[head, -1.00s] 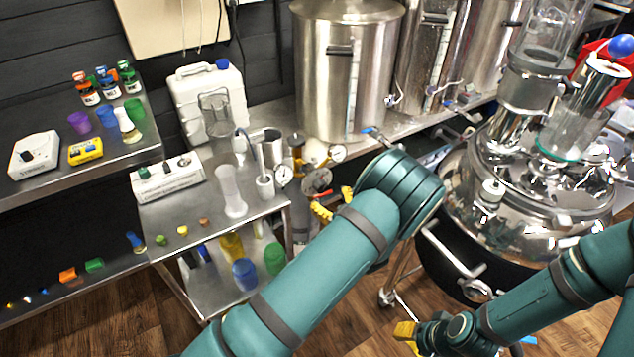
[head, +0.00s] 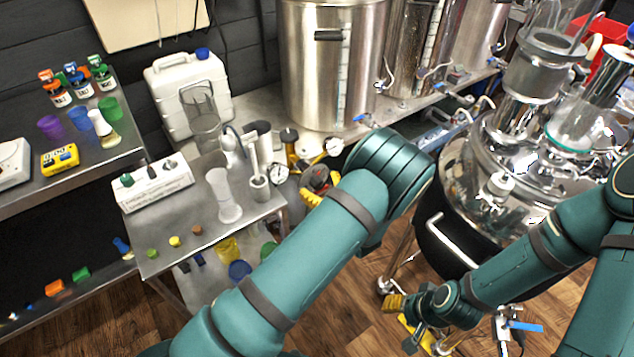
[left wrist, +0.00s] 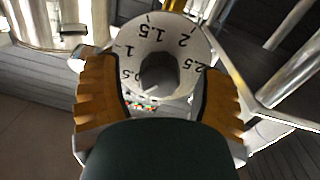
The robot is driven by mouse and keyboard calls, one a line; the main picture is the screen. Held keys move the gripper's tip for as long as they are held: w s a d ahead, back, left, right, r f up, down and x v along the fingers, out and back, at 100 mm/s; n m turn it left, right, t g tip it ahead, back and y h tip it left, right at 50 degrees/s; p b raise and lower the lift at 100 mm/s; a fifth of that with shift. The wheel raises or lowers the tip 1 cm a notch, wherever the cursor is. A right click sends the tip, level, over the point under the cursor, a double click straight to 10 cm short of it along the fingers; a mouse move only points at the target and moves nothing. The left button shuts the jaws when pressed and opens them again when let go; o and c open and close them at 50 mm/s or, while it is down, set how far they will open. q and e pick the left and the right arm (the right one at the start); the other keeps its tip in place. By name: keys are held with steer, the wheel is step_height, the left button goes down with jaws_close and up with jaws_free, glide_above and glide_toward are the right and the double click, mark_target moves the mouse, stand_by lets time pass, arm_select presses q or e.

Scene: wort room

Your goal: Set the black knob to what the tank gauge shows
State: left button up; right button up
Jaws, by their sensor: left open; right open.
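In the left wrist view a round dark knob (left wrist: 160,72) sits at the middle of a white dial plate (left wrist: 150,35) marked from about 0.5 to 2.5. My left gripper (left wrist: 160,105) is open, its two orange fingers on either side of the dial, apart from the knob. Which value the knob points to is unclear. In the head view my left gripper (head: 321,189) is at a dark and red round fitting below the pipework. A white-faced gauge (head: 333,146) is in front of the big tank (head: 318,75); its needle is too small to read. My right gripper (head: 400,320) is low over the floor, open.
A second gauge (head: 279,174) stands left of the fitting, by a steel cart (head: 180,250) with a control box (head: 153,184) and glassware. A shiny kettle (head: 480,190) fills the right. Wooden floor lies open below.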

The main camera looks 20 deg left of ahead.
arm_select(q)
jaws_close()
steer(key=shift+m+p, duration=0.3)
steer(key=shift+m, duration=1)
steer(key=shift+r, duration=0.1)
jaws_free()
steer(key=v, duration=1.2)
